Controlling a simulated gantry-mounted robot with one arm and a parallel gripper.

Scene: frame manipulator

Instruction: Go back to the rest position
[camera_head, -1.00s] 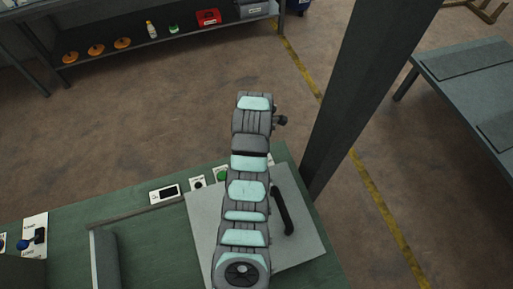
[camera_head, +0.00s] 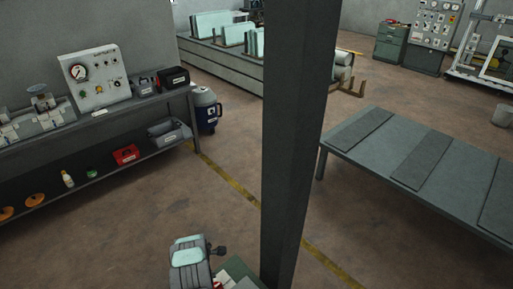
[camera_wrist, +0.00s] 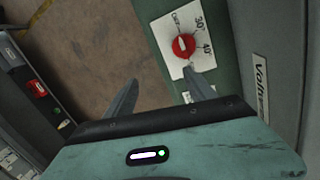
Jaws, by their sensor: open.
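My gripper (camera_wrist: 160,76) shows in the wrist view with its two fingers spread apart. It is open, with nothing between the fingers. A red knob (camera_wrist: 183,46) on a white plate marked OFF, 30 and 40 lies just beyond the right fingertip. I cannot tell whether the finger touches the plate. In the head view only a grey and pale green part of my arm shows at the bottom edge; the gripper is out of that view.
A dark post (camera_head: 290,140) stands right of my arm. A grey table (camera_head: 425,165) is on the right. A shelf bench (camera_head: 130,105) with a gauge box (camera_head: 97,78) and red box (camera_head: 126,154) is on the left. Open floor (camera_head: 225,195) lies between.

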